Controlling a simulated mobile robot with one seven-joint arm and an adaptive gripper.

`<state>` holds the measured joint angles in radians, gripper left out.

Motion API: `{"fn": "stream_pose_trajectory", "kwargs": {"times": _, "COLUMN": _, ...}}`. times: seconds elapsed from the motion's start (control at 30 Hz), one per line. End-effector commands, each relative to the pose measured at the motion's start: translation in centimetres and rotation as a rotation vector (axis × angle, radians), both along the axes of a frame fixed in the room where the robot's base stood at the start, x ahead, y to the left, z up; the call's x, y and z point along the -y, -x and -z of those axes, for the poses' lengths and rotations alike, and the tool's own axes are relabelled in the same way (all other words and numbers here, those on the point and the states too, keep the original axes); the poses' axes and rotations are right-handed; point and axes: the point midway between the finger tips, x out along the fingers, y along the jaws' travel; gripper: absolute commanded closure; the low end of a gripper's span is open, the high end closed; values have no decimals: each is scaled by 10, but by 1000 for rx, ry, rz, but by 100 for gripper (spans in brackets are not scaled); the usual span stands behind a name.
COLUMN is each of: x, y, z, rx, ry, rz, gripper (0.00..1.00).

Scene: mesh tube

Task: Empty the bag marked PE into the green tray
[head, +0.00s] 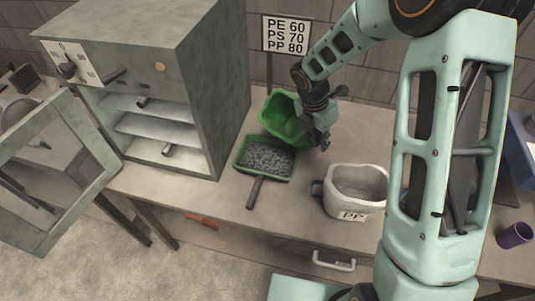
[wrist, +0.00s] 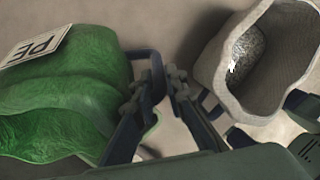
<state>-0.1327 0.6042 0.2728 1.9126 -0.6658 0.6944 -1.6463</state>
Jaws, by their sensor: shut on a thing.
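The green bag marked PE (head: 285,115) hangs tilted just behind and above the green tray (head: 240,168). Its PE label and green side show in the wrist view (wrist: 75,75). My gripper (head: 322,143) is at the bag's right side. In the wrist view its fingers (wrist: 160,88) are shut on the bag's dark blue handle (wrist: 150,68). The tray lies on the bench with its dark handle toward the front, and grey pellets (head: 266,158) cover its floor.
A pale bag marked PP (head: 352,213) stands right of the tray, with pellets inside in the wrist view (wrist: 247,55). An oven (head: 185,75) with shelves stands left, its door (head: 50,175) open. A sign (head: 287,34) stands behind. A purple cup (head: 514,235) is far right.

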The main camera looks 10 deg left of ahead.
Motion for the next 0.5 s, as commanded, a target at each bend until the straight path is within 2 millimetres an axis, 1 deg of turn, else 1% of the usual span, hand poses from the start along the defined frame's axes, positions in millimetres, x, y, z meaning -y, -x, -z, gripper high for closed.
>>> {"fn": "stream_pose_trajectory", "kwargs": {"times": 0.03, "x": 3, "y": -2, "z": 0, "rx": -15, "ry": -11, "rz": 5, "gripper": 100}}
{"fn": "stream_pose_trajectory", "kwargs": {"times": 0.5, "x": 15, "y": -16, "z": 0, "rx": -166, "ry": -149, "rz": -10, "gripper": 100}}
